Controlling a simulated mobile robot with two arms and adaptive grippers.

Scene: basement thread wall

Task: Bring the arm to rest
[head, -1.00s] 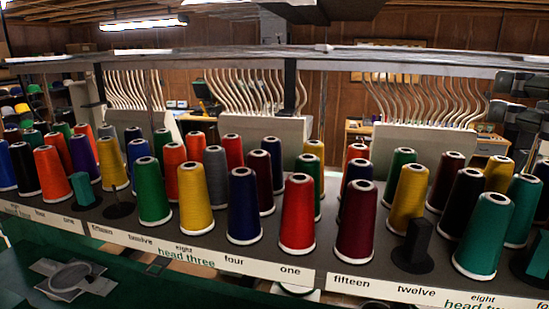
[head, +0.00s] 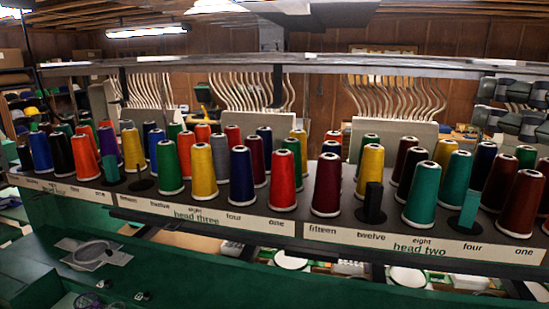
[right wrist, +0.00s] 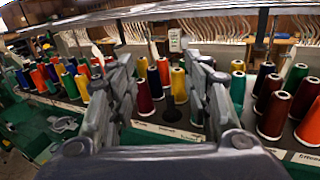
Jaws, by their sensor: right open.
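My right gripper (head: 487,100) shows at the right edge of the head view, raised near the level of the rail above the thread rack. In the right wrist view my right gripper (right wrist: 162,62) has its two grey fingers spread wide with nothing held between them. Cones and the rack show beyond the fingers, apart from them. My left gripper is not in view.
A long thread rack (head: 278,224) with labelled heads carries many coloured cones, including a red cone (head: 282,178) and a teal cone (head: 422,195). A dark upright holder (head: 372,203) stands without a cone. A metal rail (head: 240,62) runs above. A green surface (head: 200,275) lies below.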

